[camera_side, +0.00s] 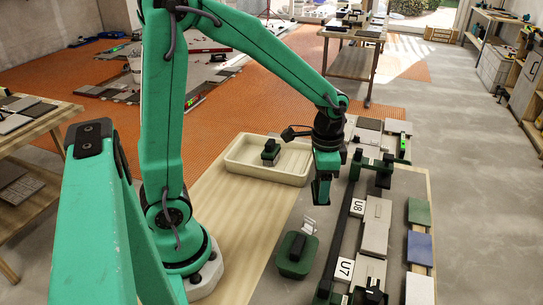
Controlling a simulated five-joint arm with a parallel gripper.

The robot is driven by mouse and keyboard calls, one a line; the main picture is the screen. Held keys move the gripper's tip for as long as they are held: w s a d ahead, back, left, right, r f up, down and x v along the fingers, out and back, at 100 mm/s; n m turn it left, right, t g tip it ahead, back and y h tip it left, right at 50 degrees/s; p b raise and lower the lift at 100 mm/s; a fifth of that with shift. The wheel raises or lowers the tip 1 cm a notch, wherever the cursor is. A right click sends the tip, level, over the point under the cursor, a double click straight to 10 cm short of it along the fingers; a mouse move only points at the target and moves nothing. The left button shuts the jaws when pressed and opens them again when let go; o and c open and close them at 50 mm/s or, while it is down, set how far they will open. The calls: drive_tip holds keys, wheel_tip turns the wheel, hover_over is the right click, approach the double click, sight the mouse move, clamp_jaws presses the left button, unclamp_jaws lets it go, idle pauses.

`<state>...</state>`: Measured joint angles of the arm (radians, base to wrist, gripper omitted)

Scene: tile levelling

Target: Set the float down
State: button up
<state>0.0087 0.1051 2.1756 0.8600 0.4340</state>
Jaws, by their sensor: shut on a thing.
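My gripper (321,185) points down in the middle of the picture, above the strip of floor or bench between the cream tray and the rail. It is shut on the float (322,199), a small dark green and black piece at its tip. The float is partly hidden by the jaws and its full shape is hard to make out. It appears held above the surface, though the exact gap cannot be told from this view.
A cream tray (238,166) holds a green block with a black handle (270,152). A dark green holder (296,256) stands below my gripper in the picture. To the right are a black rail, grey tiles (375,227), labels U8 and U7, and green and blue tiles (419,250).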

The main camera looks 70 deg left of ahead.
drive_tip(key=s+a+n, duration=1.3)
drive_tip(key=a+n, duration=0.1)
drive_tip(key=a, duration=0.2)
drive_tip(key=shift+s+a+r, duration=0.15)
drive_tip(key=shift+s+a, duration=0.05)
drive_tip(key=shift+s, duration=0.15)
drive_tip(key=s+a+f, duration=0.2)
drive_tip(key=a, duration=0.1)
drive_tip(key=s+a+f, duration=0.1)
drive_tip(key=a+f, duration=0.1)
drive_tip(key=a, duration=0.1)
drive_tip(key=s+a+f, duration=0.2)
drive_tip(key=a+f, duration=0.1)
drive_tip(key=a, duration=0.1)
drive_tip(key=shift+s, duration=0.35)
drive_tip(key=shift+f, duration=2)
